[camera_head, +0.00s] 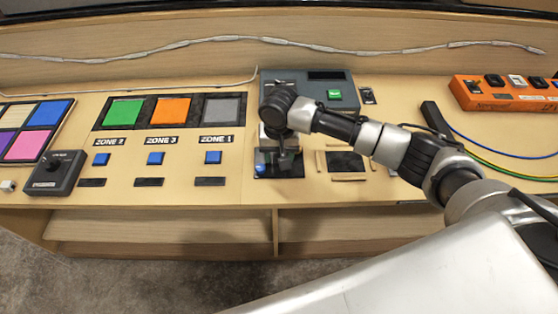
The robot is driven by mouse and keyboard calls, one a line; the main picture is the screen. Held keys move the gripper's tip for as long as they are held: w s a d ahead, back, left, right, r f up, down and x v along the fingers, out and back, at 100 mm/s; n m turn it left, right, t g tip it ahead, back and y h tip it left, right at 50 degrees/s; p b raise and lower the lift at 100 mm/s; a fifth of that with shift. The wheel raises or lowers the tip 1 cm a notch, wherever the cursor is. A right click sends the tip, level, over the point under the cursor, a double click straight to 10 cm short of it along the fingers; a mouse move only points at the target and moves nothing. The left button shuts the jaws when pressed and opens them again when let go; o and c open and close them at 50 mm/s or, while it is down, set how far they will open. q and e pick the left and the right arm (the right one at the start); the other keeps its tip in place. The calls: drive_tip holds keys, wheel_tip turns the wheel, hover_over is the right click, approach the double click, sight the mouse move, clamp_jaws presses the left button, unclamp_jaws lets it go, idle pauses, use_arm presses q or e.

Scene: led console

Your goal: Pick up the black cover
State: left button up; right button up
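My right arm reaches in from the right, and its gripper (285,154) points down over a black square plate (291,171) on the console. The gripper's fingers are small and dark against the plate, so I cannot tell whether they are open or shut, or touching anything. A blue glossy part (261,162) shows at the plate's left side. Another flat black piece (345,162) lies to the right, inside a frame of wooden strips. I cannot tell which black piece is the cover. My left gripper is not in view.
A grey box (345,82) with a green button stands behind the gripper. An orange power strip (508,92) and loose cables (500,147) lie right.

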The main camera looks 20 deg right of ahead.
drive_tip(key=c, duration=0.8)
drive_tip(key=shift+o, duration=0.2)
drive_tip(key=shift+r, duration=0.15)
